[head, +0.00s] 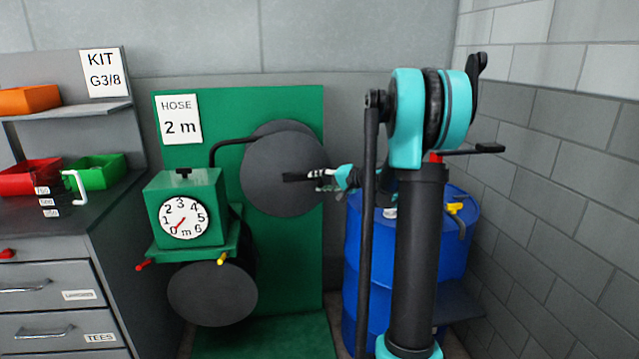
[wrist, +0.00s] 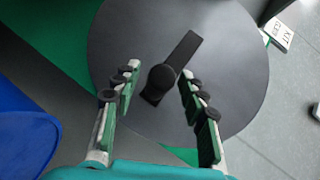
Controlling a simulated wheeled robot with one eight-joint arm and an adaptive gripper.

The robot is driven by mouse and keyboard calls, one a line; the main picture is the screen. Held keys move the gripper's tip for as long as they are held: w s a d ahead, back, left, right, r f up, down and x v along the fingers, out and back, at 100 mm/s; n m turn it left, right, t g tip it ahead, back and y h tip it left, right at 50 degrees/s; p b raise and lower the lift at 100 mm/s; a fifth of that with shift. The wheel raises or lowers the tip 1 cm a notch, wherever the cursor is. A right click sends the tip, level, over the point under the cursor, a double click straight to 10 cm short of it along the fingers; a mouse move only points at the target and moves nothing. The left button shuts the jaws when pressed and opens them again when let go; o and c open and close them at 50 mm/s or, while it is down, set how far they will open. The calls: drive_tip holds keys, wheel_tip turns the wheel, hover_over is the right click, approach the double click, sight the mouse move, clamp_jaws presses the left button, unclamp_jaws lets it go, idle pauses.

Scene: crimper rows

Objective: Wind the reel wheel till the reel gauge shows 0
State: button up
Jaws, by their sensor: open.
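The reel gauge (head: 183,219) is a white dial marked 0 to 6 m on a green box; its thin red needle points down and left, at or close to the 0. A large dark disc (head: 270,160), seemingly the reel wheel, stands against the green panel. In the wrist view the disc (wrist: 225,95) carries a black bar (wrist: 184,50) with a round hub (wrist: 161,78), slanting up to the right. My gripper (head: 290,177) is open in front of the disc. In the wrist view its fingers (wrist: 158,72) lie either side of the hub, with gaps showing.
A second dark disc (head: 213,293) hangs below the gauge. A sign (head: 180,119) reads HOSE 2 m. A blue drum (head: 460,250) stands right, behind my arm. A grey drawer cabinet (head: 50,275) with red and green bins stands left. A block wall closes off the right.

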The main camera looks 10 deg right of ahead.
drive_tip(key=v, duration=1.2)
